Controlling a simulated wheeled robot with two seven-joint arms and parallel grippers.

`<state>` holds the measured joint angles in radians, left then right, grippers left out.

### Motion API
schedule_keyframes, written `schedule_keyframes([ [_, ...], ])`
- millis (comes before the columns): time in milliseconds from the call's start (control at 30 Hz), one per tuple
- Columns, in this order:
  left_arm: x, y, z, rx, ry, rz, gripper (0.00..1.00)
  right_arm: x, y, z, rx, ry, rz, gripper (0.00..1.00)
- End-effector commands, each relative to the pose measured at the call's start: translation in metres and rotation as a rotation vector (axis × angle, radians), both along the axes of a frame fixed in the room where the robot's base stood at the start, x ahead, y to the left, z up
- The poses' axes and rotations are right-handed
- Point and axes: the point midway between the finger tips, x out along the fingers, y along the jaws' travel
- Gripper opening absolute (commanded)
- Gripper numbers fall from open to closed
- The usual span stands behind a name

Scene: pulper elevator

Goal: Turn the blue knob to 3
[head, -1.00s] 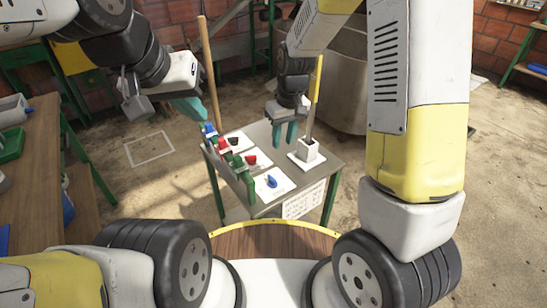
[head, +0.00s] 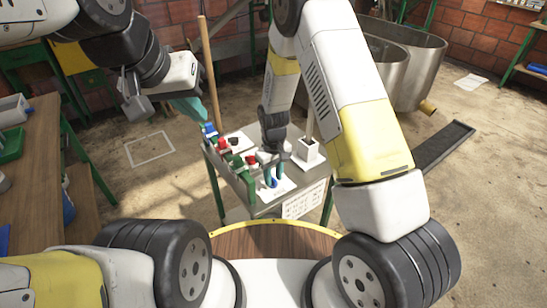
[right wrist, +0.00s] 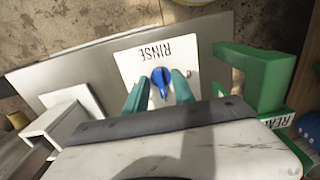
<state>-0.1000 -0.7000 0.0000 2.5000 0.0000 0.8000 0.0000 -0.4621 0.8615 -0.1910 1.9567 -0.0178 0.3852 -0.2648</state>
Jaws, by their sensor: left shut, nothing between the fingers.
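The blue knob (head: 273,182) sits on a white plate near the front of the small grey table. In the right wrist view the knob (right wrist: 161,78) is on a white plate (right wrist: 138,60) reading RINSE, upside down there. Its narrow end points toward the gripper's body. The dial marks are too small or hidden to read. My right gripper (head: 273,173) is open, with one teal finger on each side of the knob. Whether the fingers touch it I cannot tell. My left gripper (head: 190,108) is shut and empty, above the table's far left.
Red, green and other blue controls (head: 222,147) line the table's left edge. A green bracket (right wrist: 262,75) stands close beside the knob plate in the right wrist view. A white box (head: 309,150) holding a pole stands at the table's right. A wooden bench (head: 60,130) is at left.

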Motion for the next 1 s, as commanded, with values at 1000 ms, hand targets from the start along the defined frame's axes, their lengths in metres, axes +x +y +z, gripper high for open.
schedule_keyframes([
  [1000, 0.0000, 0.0000, 0.0000, 0.000, 0.000, 0.000, 0.00, -0.0004, 0.0001, -0.0020, -0.001, 0.000, -0.097, 0.00],
])
